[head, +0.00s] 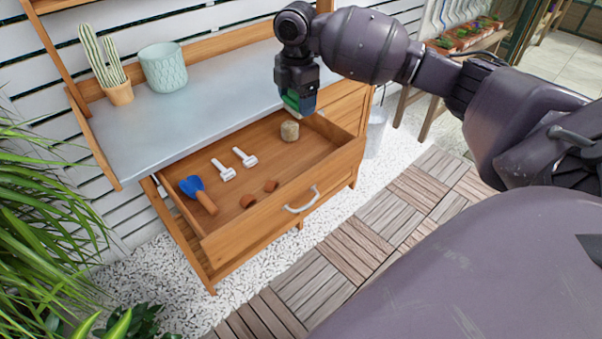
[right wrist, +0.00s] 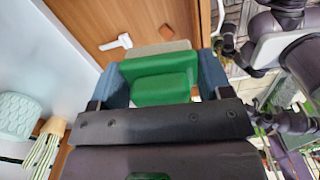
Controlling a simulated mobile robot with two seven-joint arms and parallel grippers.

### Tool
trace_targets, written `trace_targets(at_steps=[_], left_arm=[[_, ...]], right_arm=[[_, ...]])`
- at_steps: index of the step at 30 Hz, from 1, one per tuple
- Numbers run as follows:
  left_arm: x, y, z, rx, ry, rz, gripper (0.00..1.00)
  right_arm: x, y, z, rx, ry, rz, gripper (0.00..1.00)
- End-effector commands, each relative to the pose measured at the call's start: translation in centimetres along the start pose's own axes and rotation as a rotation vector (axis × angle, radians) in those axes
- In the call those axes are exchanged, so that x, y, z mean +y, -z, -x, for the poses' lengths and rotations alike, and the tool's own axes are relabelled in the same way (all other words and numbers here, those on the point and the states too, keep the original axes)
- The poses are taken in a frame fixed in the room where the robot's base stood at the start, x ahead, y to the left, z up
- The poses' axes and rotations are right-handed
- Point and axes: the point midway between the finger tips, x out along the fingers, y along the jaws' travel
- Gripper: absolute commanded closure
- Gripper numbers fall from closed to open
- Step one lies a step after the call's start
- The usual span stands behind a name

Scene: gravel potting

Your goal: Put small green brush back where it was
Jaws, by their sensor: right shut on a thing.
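The small green brush (right wrist: 160,82) is held between the fingers of my right gripper (right wrist: 165,80), and a pale edge shows beyond its green body in the right wrist view. In the head view the right gripper (head: 298,100) points down above the back right part of the open drawer (head: 222,242), with a bit of the green brush showing at its fingertips. The brush is above the drawer floor. My left gripper is not in view.
The drawer holds a blue trowel (head: 192,187), two white tools (head: 223,170), (head: 245,157), a round beige item (head: 289,131) and two small brown pieces (head: 248,201), (head: 271,186). A pale pot (head: 163,68) and a potted cactus (head: 119,92) stand on the worktop (head: 150,130).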

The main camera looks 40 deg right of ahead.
Motion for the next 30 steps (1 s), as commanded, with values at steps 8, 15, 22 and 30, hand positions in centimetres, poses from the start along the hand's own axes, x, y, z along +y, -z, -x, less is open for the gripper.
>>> trace_targets(at_steps=[8,15,22,30], left_arm=[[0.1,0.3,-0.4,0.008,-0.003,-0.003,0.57],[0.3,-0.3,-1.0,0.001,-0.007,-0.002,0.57],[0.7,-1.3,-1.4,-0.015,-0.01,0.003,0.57],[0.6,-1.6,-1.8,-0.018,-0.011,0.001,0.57]], right_arm=[[-0.1,-0.1,-1.0,0.0,0.004,0.114,0.54],[-0.2,0.0,-6.1,0.001,0.011,0.116,0.54],[-0.2,0.0,-11.0,0.001,0.011,0.115,0.54],[-0.1,-0.1,-14.4,0.0,0.004,0.114,0.54]])
